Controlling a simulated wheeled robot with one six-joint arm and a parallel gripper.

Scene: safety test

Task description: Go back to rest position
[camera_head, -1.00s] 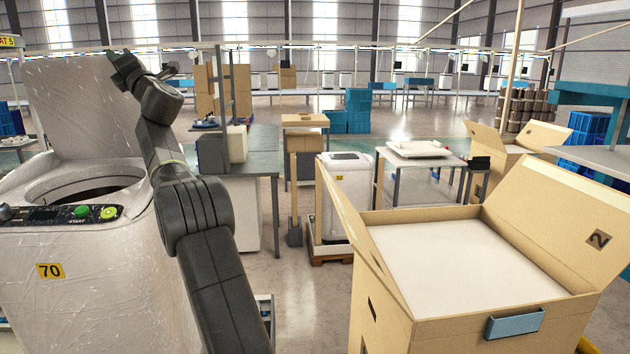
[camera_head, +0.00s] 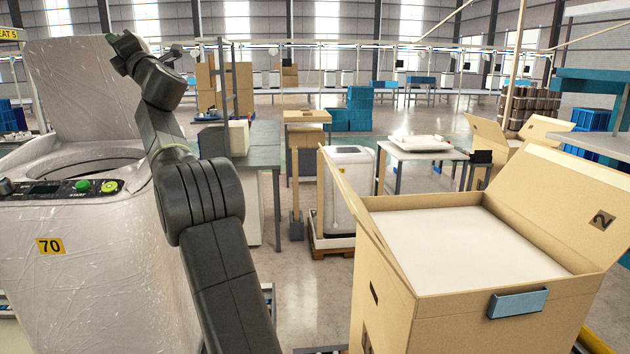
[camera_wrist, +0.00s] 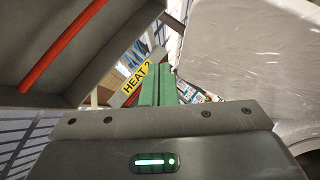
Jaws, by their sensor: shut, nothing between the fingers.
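My arm rises up the left half of the head view, bent at the elbow, with its end near the top left beside the white machine's raised lid. My gripper (camera_wrist: 158,88) shows in the wrist view as two green fingers close together, with nothing between them. The fingertips are not clear in the head view. No object is held.
A white wrapped machine (camera_head: 75,285) marked 70 stands close at left, lid up. An open cardboard box (camera_head: 455,318) with white contents stands at right. A yellow HEAT 2 sign (camera_wrist: 137,78) shows beyond my fingers. Floor (camera_head: 310,290) is clear between machine and box.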

